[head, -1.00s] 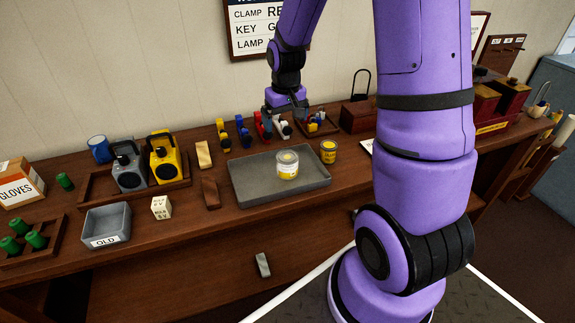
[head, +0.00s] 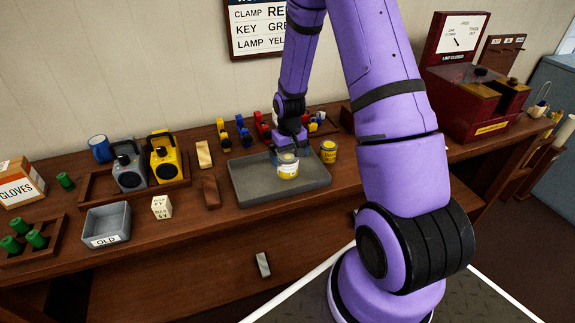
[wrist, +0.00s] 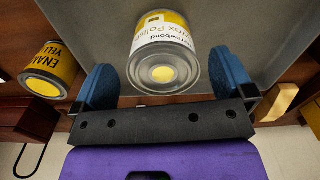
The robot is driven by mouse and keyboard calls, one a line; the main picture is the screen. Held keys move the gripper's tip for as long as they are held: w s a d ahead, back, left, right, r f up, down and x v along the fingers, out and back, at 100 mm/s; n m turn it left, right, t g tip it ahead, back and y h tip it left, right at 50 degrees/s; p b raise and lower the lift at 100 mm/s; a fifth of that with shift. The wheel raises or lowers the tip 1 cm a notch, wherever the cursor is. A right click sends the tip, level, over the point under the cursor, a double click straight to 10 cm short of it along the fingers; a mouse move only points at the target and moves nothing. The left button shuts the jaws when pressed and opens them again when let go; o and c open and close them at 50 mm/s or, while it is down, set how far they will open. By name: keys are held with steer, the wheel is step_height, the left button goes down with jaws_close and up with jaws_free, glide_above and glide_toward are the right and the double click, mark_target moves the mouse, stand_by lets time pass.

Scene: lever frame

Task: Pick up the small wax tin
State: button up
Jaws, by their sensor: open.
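The wax tin (head: 287,166) stands in the grey tray (head: 248,185) on the workbench. It has a white and yellow label reading "Wax Polish" in the wrist view (wrist: 165,42), and a metal end with a yellow centre. My gripper (wrist: 163,82) is open, with a blue finger on each side of the tin's near end. The tin is partly between the fingers, with a visible gap at the right finger. In the head view my gripper (head: 287,152) is just behind and above the tin, and partly hides its top.
A yellow enamel tin (head: 328,151) stands just right of the tray, outside the left finger in the wrist view (wrist: 50,68). A wooden block (head: 211,192) lies left of the tray. Coloured clamps (head: 243,131) stand behind it.

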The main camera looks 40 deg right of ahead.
steer(key=shift+w+f, duration=0.2)
steer(key=shift+f, duration=2.3)
steer(key=c, duration=1.1)
steer(key=shift+o, duration=0.3)
steer(key=shift+r, duration=0.15)
